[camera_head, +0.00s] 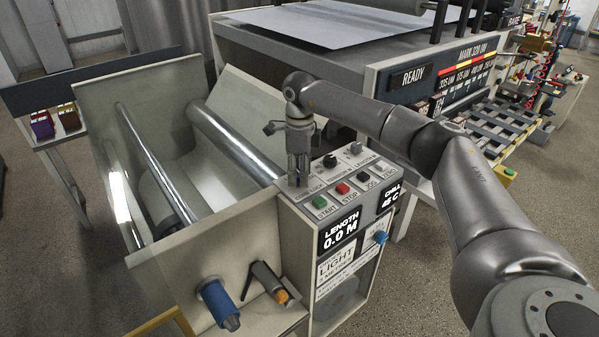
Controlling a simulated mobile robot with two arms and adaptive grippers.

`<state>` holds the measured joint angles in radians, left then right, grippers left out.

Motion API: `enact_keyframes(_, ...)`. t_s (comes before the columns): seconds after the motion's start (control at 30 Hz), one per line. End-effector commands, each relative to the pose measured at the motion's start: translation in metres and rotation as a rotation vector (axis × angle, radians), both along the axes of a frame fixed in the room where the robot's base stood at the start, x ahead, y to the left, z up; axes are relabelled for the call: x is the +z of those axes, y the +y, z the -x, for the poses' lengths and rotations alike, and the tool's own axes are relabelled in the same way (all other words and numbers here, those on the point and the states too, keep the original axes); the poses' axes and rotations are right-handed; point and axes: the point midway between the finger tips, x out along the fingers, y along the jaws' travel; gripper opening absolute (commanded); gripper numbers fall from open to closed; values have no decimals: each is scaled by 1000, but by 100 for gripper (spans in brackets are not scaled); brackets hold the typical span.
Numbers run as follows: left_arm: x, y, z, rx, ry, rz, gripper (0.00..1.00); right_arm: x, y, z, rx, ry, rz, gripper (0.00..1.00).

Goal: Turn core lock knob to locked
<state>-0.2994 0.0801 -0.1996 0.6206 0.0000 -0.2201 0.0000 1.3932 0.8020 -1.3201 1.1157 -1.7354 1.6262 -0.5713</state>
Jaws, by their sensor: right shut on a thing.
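My right gripper (298,181) points straight down at the left end of the control panel's sloped top (345,180). Its fingers are shut on a small knob there, beside a label that seems to end in "LOCK". The fingers hide nearly all of this knob, so I cannot tell which way it points. A black knob (330,161) and a grey knob (356,148) stand to its right in the same row, clear of the fingers. My left gripper is out of view.
A green START button (320,202), a red STOP button (342,188) and other buttons line the panel's front edge, close to the fingers. An open trough with metal rollers (230,140) lies left. A black lever (266,277) and blue-handled part (217,300) stick out below.

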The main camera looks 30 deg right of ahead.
Motion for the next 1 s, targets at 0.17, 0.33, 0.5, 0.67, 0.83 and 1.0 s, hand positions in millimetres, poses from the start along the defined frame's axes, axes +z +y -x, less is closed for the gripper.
enact_keyframes(0.17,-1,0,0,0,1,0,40,1,0,-1,105,-3,0,14)
enact_keyframes(0.33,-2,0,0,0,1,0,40,1,0,-1,169,-3,0,14)
enact_keyframes(0.5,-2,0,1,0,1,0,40,1,0,-1,201,-3,0,14)
enact_keyframes(0.67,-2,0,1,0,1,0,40,1,0,-1,210,-3,0,14)
enact_keyframes(0.83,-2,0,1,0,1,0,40,1,0,-1,211,-4,0,14)
enact_keyframes(1.0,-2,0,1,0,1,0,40,1,0,-1,211,-4,0,43)
